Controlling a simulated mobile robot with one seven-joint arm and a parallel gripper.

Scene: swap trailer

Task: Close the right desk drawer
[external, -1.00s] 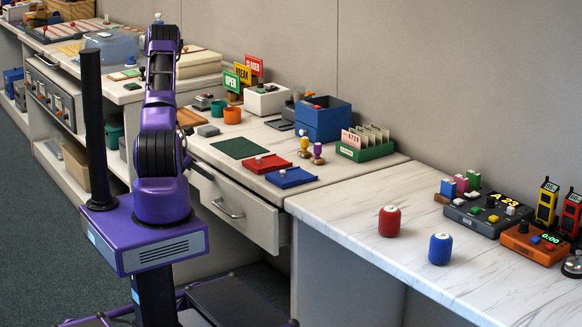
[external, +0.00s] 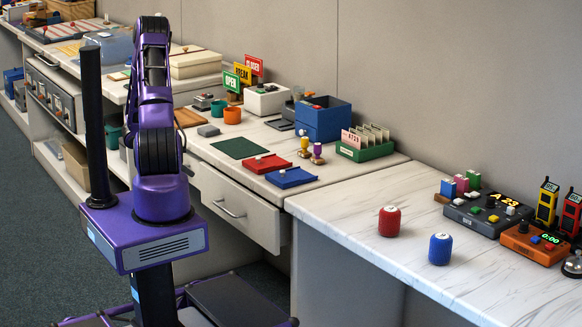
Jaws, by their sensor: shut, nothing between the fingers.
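The right desk drawer (external: 236,207) has a pale front with a curved metal handle (external: 230,211). It sits under the desk top in the middle of the external view. Its front stands out from the desk, and its right side wall shows, so the drawer is partly open. My purple and black arm (external: 157,150) stands upright in front of the desk, left of the drawer. It covers the drawer's far left end. My gripper is hidden behind the arm, so its fingers and any contact with the drawer do not show.
A red tray (external: 260,164), a blue tray (external: 291,178) and a green mat (external: 240,148) lie on the desk above the drawer. A marble-topped counter (external: 355,215) with a red canister (external: 389,221) and a blue canister (external: 440,249) adjoins on the right. Floor left of my base is clear.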

